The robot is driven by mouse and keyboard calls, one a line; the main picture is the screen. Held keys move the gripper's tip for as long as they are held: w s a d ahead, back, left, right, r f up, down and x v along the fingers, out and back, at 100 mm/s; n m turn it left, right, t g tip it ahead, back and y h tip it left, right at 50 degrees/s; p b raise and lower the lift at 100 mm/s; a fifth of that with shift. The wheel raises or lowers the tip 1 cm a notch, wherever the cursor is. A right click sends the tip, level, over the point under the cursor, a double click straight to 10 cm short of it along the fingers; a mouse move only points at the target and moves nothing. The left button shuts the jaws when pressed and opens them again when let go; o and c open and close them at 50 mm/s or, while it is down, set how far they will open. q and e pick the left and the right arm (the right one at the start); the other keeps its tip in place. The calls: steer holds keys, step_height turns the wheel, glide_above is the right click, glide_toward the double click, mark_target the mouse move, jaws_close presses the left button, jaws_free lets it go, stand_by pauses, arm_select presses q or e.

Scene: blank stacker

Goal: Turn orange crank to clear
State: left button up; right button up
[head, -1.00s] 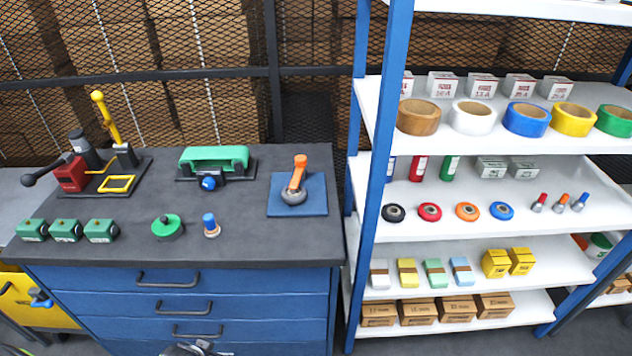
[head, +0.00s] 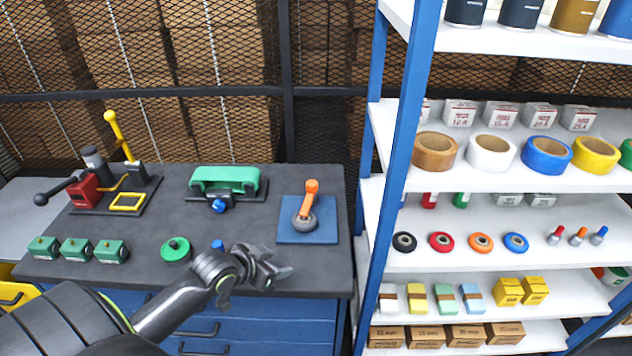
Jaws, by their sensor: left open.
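The orange crank (head: 309,200) stands on a grey round hub at the right end of the workbench, on a blue square plate (head: 318,236). Its handle points up and away from me. My left gripper (head: 284,272) is open and empty near the bench's front edge, in front of the blue plate and apart from the crank. Its arm comes in from the lower left. My right gripper is not in view.
On the bench (head: 330,279) stand a green clamp-like device (head: 225,178), a red and yellow lever press (head: 84,193), several green blocks (head: 77,249) and a green round knob (head: 175,249). A blue-topped peg (head: 217,244) is partly behind my arm. A shelf rack (head: 401,150) rises on the right.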

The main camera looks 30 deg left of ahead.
mark_target(312, 183)
arm_select(q)
steer(key=w+a+r+t, duration=0.4)
steer(key=w+a+r, duration=0.5)
steer(key=w, duration=0.2)
steer(key=shift+n, duration=0.3)
steer(key=x, duration=1.1)
steer(key=d+x, duration=0.1)
steer(key=x, duration=0.5)
jaws_close()
